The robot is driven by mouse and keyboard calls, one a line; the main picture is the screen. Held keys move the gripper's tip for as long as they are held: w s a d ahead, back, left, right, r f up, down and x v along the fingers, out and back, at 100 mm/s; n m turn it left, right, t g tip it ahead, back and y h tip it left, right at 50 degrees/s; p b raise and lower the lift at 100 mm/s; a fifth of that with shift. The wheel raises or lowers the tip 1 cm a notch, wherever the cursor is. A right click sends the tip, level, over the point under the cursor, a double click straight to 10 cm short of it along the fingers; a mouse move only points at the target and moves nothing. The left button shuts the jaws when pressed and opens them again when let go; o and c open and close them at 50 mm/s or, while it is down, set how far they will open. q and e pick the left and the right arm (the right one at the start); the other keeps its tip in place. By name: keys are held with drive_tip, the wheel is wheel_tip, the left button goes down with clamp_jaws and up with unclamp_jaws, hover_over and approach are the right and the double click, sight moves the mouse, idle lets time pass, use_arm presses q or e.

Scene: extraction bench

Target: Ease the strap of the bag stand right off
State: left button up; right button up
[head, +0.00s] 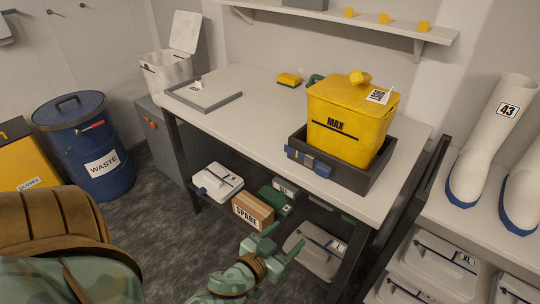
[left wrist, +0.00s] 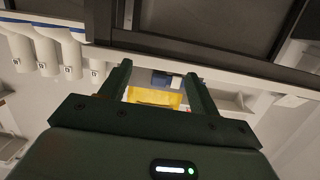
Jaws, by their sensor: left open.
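The bag stand (head: 370,180) is a dark grey open box on the bench top. A yellow bag (head: 345,143) marked MAX stands in it. The blue strap (head: 320,168) with a paler middle piece lies across the stand's front left side; whether it is fastened cannot be told. My left gripper (head: 284,240) is open and empty, in front of and below the bench edge, apart from the strap. In the left wrist view the open fingers (left wrist: 160,82) frame the yellow bag (left wrist: 155,97) and the blue strap (left wrist: 162,79) at a distance. My right gripper is not in view.
A box marked SPARE (head: 253,211) and tubs sit on the lower shelf. White boots (head: 490,150) stand at right, a blue waste drum (head: 85,145) at left.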

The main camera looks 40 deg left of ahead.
use_arm(q)
drive_tip(key=s+d+f+m+g+p, duration=0.1)
drive_tip(key=s+f+g, duration=0.3)
drive_tip(key=f, duration=1)
drive_tip(key=shift+s+p, duration=0.35)
drive_tip(key=shift+s, duration=0.7)
drive_tip(key=s+f+m+g, duration=0.3)
drive_tip(key=s+f+g, duration=0.3)
drive_tip(key=s+f, duration=0.9)
drive_tip(key=s+f+g, duration=0.2)
drive_tip(key=s+f, duration=0.1)
drive_tip(key=s, duration=0.7)
drive_tip(key=s+f+g, duration=0.3)
drive_tip(key=s+f, duration=0.1)
drive_tip(key=s, duration=0.6)
drive_tip(key=shift+s+d+f+g+h, duration=0.15)
drive_tip(key=shift+s+d+g+h, duration=0.15)
drive_tip(key=shift+d+h, duration=0.1)
